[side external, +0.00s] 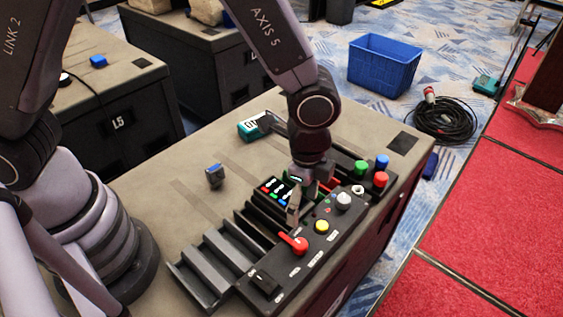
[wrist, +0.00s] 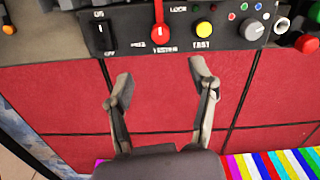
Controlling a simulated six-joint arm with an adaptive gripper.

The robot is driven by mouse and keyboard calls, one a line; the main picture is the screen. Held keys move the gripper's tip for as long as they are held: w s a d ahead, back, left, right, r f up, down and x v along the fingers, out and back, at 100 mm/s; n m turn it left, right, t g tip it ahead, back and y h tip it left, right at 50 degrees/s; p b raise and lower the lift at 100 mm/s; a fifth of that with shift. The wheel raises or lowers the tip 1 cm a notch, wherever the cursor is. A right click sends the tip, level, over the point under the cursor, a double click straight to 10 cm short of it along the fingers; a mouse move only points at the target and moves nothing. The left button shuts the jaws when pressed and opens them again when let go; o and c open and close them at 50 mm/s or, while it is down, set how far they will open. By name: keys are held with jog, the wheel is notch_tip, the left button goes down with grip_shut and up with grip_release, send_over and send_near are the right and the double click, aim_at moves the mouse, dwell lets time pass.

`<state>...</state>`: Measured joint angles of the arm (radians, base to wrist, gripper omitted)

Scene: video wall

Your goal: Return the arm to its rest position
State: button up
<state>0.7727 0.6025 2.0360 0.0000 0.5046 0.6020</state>
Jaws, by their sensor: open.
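My gripper (side external: 311,198) is over the black control panel (side external: 318,254) on the grey work table in the side view. In the wrist view my gripper (wrist: 160,82) has its two fingers spread with nothing between them. The panel is at the top of that view, beyond the fingertips. It carries a red lever (wrist: 160,33), a yellow button (wrist: 203,29), a grey knob (wrist: 252,29) and a black rocker switch (wrist: 104,36).
Green, blue and red buttons (side external: 381,179) stand at the panel's far end. A dark stepped rack (side external: 215,262), a small blue-topped block (side external: 215,175) and a teal device (side external: 256,125) are on the table. A blue crate (side external: 383,67) and coiled cable (side external: 442,121) lie on the floor.

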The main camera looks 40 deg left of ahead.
jog(key=shift+r, duration=0.1)
jog(key=a+r+n+t+h, duration=0.1)
jog(key=a+r+n+t, duration=0.2)
jog(key=a+r+n, duration=1)
jog(key=s+a+r+n+t+y, duration=0.1)
jog(key=s+a+r+n+t, duration=0.1)
jog(key=s+a+r, duration=0.8)
jog(key=s+a, duration=0.3)
jog(key=a, duration=0.1)
jog(key=shift+a+r+n+t, duration=0.15)
jog(key=shift+r+n+t, duration=0.15)
jog(key=shift+r+n, duration=0.1)
jog(key=shift+o, duration=0.2)
jog(key=shift+w, duration=0.15)
